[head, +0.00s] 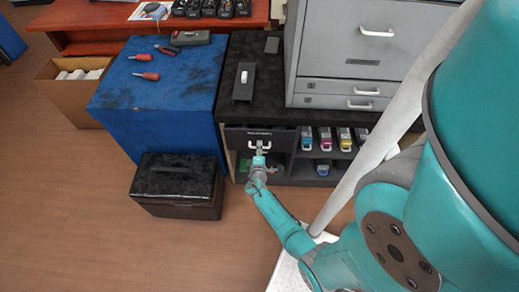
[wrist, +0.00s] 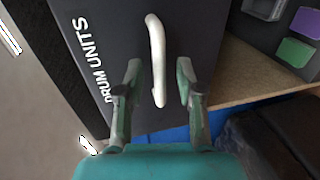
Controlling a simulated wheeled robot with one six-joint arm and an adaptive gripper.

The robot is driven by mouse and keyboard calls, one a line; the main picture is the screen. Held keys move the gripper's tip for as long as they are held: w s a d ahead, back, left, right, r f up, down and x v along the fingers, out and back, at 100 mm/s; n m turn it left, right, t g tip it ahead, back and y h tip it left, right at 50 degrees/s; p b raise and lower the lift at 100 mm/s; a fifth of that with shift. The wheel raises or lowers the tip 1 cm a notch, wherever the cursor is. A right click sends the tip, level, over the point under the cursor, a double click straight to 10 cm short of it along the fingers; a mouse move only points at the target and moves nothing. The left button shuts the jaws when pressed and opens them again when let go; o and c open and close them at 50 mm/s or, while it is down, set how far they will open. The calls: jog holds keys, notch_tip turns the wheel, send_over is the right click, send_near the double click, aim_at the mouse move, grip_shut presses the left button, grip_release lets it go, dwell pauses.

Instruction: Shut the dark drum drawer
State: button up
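The dark drum drawer (head: 234,140) is at the left of the dark cabinet, below its top. Its front fills much of the wrist view (wrist: 112,45) and reads "DRUM UNITS". How far it stands out from the cabinet is hard to tell. Its pale bar handle (wrist: 157,45) shows in the wrist view, and the head view shows it small (head: 252,145). My gripper (wrist: 158,70) is open, with one finger on each side of the handle's near end. I see gaps between both fingers and the handle. In the head view my gripper (head: 260,154) is in front of the drawer.
Toner cartridges (head: 325,138) stand on the shelf right of the drawer. A black case (head: 178,187) is on the floor at left, near my gripper. A blue cabinet (head: 150,100) with tools adjoins the dark cabinet. Open floor (head: 110,245) lies in front.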

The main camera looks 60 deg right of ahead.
grip_shut()
jog(key=x, duration=0.2)
jog(key=r+x, duration=0.1)
jog(key=x, duration=0.1)
jog(key=shift+d, duration=0.1)
grip_release()
jog(key=shift+d, duration=0.1)
jog(key=v, duration=1.2)
